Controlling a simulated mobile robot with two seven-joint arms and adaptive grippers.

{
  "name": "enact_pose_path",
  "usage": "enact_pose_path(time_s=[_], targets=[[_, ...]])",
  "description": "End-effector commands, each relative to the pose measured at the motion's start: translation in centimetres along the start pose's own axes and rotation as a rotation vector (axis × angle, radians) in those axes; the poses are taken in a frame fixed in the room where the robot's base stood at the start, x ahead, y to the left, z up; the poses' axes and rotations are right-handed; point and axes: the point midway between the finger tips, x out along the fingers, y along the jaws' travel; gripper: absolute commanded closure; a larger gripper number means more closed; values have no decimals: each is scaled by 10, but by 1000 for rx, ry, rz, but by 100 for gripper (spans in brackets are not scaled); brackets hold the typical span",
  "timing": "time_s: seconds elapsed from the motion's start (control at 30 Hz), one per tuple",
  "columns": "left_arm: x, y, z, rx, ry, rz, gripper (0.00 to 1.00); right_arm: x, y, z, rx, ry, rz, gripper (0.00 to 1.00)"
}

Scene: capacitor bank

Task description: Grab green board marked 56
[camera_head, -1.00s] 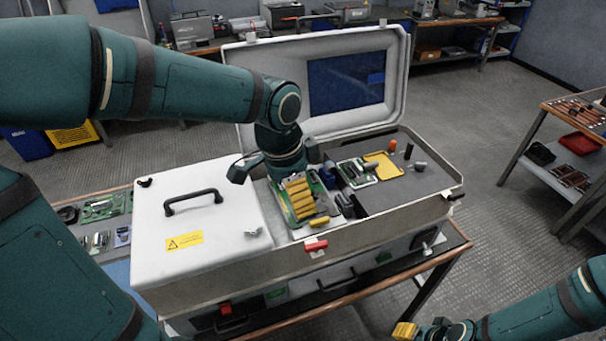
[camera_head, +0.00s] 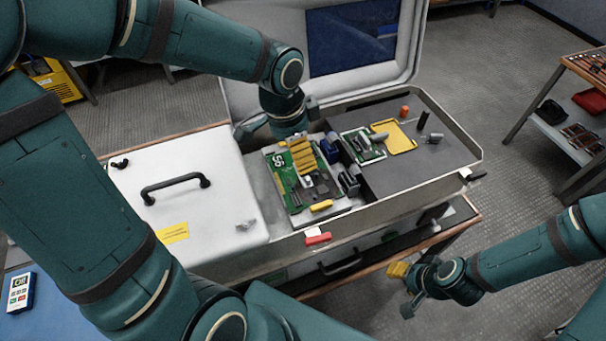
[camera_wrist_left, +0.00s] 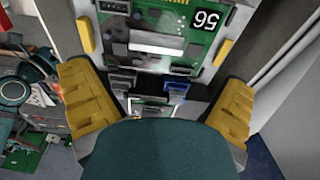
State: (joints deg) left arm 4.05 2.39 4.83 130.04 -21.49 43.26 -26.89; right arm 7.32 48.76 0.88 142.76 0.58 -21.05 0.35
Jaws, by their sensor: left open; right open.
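The green board marked 56 (camera_head: 280,187) lies in the open middle bay of the white case, its white 56 on black at the upper edge. Grey and dark parts sit on it. It also shows at the top of the left wrist view (camera_wrist_left: 200,42), with a yellow piece at each side. My left gripper (camera_wrist_left: 160,78) is open, its two ribbed yellow fingers wide apart and the board beyond their tips. In the head view the left wrist hangs over the board's far end and hides part of it. My right gripper (camera_head: 400,272) is open and empty, right of the case front.
The white case lid (camera_head: 185,190) with its black handle covers the left side. A raised lid with a dark screen (camera_head: 352,40) stands behind. A smaller green board (camera_head: 362,146) and a yellow frame (camera_head: 394,137) lie on the grey panel at right. A red latch (camera_head: 317,236) sits in front.

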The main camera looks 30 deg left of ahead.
Motion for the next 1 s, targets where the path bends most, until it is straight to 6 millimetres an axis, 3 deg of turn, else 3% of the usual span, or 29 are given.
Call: enact_pose_path(time_s=[0.1, 0.33, 0.6, 0.93, 1.0], targets=[[16, 0, 0, -1, -1, 2, 0, 4, 1, 2, -1, -4, 0, 53], [31, 2, -1, 0, 0, 1, 0, 7, 2, 3, -2, -7, -1, 53], [68, 5, -2, 0, -1, 2, 0, 16, 6, 8, -5, -16, -2, 53], [72, 5, -3, 0, 2, 0, 0, 16, 6, 8, -6, -17, -2, 53], [72, 5, -3, 0, 1, 0, 25, 16, 6, 8, -6, -17, -2, 53]])
